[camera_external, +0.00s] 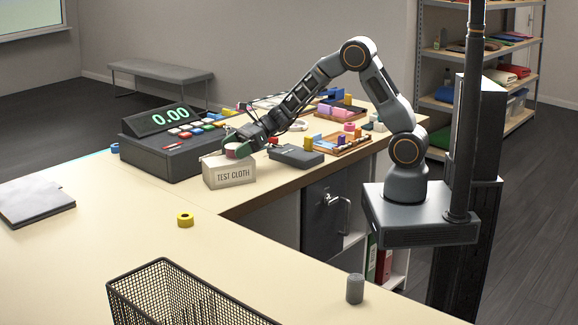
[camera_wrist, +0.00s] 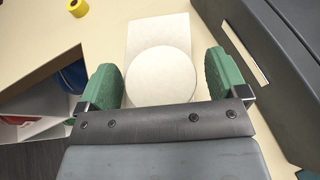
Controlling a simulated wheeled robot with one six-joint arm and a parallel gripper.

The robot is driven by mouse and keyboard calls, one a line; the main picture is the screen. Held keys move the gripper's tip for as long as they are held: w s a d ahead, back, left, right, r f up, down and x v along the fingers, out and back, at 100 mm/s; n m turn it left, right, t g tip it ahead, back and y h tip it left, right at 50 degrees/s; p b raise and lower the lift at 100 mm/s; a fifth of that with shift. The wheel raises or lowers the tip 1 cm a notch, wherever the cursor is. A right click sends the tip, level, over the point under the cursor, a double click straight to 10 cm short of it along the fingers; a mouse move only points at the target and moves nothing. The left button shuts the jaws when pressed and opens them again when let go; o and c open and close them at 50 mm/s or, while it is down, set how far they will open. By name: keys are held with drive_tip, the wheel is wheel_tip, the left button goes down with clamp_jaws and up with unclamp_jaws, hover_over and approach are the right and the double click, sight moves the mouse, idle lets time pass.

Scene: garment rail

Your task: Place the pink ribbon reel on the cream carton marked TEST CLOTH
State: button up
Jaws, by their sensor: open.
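The pink ribbon reel (camera_external: 236,150) sits on top of the cream carton marked TEST CLOTH (camera_external: 230,176) in the external view. In the wrist view the reel shows its round cream end face (camera_wrist: 160,75), with the carton (camera_wrist: 158,27) beneath it. My gripper (camera_external: 244,143) is low over the carton. In the wrist view its green fingers (camera_wrist: 162,72) are open, one on each side of the reel. A small gap shows at the right finger; the left finger is very close to the reel, and I cannot tell whether it touches.
A dark till (camera_external: 172,150) with a 0.00 display stands just left of the carton. A dark flat device (camera_external: 296,156) lies right of it. A yellow reel (camera_external: 185,219) lies on the counter in front. A wire basket (camera_external: 180,295) stands nearest. The counter's middle is mostly clear.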

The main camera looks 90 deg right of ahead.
drive_tip(key=shift+r+p, duration=0.3)
drive_tip(key=b+v, duration=0.2)
drive_tip(key=v, duration=0.9)
drive_tip(key=s+a+r+n+g, duration=0.1)
drive_tip(key=s+a+n+g, duration=0.55)
drive_tip(key=a+n, duration=0.55)
drive_tip(key=s+a+n+h, duration=0.1)
drive_tip(key=s+n+h, duration=0.2)
drive_tip(key=s+n, duration=0.3)
drive_tip(key=s+a+n+g+h, duration=0.1)
drive_tip(key=s+n, duration=0.5)
drive_tip(key=n, duration=0.7)
drive_tip(key=shift+s+a+r+h, duration=0.3)
drive_tip(key=shift+a+h, duration=0.25)
drive_tip(key=shift+h, duration=0.65)
